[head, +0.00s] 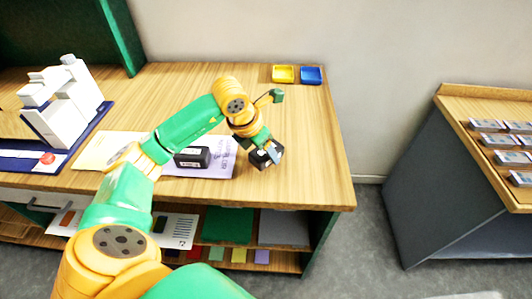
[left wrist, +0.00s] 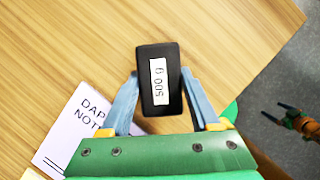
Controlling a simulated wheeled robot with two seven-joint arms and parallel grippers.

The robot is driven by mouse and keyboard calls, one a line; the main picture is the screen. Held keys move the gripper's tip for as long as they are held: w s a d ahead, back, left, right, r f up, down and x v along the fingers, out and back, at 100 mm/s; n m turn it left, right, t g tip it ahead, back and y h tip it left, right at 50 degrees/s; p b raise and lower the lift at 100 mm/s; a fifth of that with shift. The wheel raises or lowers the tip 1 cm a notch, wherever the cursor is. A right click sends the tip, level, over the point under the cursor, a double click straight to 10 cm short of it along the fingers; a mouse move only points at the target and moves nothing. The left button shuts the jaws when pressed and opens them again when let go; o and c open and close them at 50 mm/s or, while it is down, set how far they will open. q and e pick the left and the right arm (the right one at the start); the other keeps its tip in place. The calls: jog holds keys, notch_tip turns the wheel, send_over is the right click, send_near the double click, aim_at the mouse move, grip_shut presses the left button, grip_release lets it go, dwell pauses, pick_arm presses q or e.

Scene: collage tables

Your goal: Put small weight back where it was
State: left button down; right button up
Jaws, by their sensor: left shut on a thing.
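My left gripper (head: 265,146) is shut on a small black weight (head: 262,160), near the front right part of the wooden table. In the left wrist view the weight (left wrist: 150,92) shows a white label reading "500 g", between the two blue-grey fingers of the gripper (left wrist: 158,95). I cannot tell whether it touches the tabletop. A larger black block (head: 193,157) with a white label lies on the lilac sheet (head: 222,168), left of my gripper. My right gripper (left wrist: 280,112) shows small at the right edge of the left wrist view, empty, its fingers apart.
A yellow tray (head: 283,73) and a blue tray (head: 312,75) stand at the back right of the table (head: 310,140). A cream sheet (head: 92,155) and a white block model (head: 65,105) are at left. Bare tabletop lies behind and right of my gripper. Another cabinet (head: 430,160) stands right.

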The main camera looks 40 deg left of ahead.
pick_arm(q)
jog(key=shift+f, duration=1.05)
jog(key=shift+c, duration=0.6)
grip_release()
jog(key=shift+s+d, duration=0.1)
pick_arm(e)
jog(key=shift+s+d+r, duration=0.1)
jog(key=shift+d+r, duration=0.05)
jog(key=shift+r, duration=0.15)
pick_arm(q)
jog(key=shift+r, duration=0.25)
jog(key=v, duration=1.1)
jog(key=shift+s+r, duration=0.25)
jog(key=shift+r, duration=0.1)
pick_arm(e)
jog(key=shift+f, duration=0.1)
